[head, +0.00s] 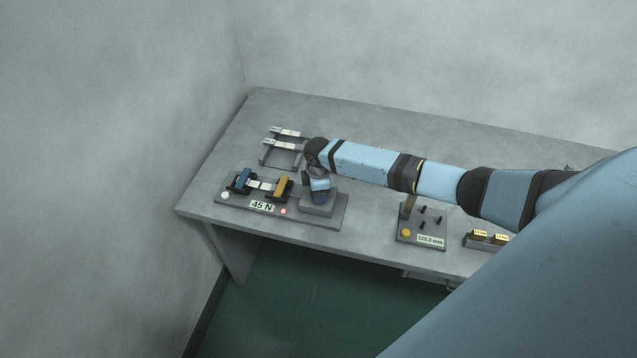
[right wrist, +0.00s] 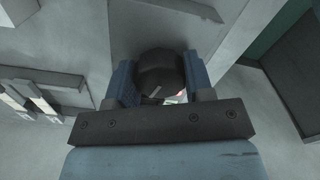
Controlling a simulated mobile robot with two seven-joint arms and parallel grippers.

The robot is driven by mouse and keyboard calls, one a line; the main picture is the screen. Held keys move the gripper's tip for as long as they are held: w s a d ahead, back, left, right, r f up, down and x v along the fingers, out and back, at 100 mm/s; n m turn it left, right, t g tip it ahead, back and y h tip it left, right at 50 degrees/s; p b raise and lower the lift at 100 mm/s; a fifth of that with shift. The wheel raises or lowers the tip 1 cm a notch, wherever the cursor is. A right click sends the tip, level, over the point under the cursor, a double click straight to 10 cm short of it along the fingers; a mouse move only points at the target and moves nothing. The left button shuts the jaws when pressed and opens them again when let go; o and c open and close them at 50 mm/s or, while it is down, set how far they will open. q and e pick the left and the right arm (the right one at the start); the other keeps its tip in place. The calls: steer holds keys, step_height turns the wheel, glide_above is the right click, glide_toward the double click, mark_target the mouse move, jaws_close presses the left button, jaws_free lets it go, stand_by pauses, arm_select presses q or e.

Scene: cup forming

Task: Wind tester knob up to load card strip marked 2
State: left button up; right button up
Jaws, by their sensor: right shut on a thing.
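The tester (head: 232,205) stands at the left of the table, with a blue clamp (head: 241,180) and a yellow clamp (head: 282,187). A pale card strip (head: 261,185) spans between the clamps; no mark on it is legible. The display (head: 263,207) reads 45 N, with a red light (head: 283,211) beside it. In the right wrist view the dark round knob (right wrist: 160,72) sits between the blue fingers of my right gripper (right wrist: 163,85), which is shut on it. In the head view this gripper (head: 319,196) is over the tester's grey block (head: 322,210) and hides the knob. My left gripper is out of view.
A rack (head: 283,150) with pale strips stands behind the tester. A gauge (head: 425,228) reading about 125.0 mm and a holder with yellow-labelled pieces (head: 486,240) stand to the right. My right arm crosses above the table. A wall borders the left side.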

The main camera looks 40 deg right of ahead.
steer(key=o, duration=0.7)
steer(key=shift+d, duration=0.1)
steer(key=shift+o, duration=1.1)
step_height(320, 180, up, 14)
steer(key=b, duration=0.1)
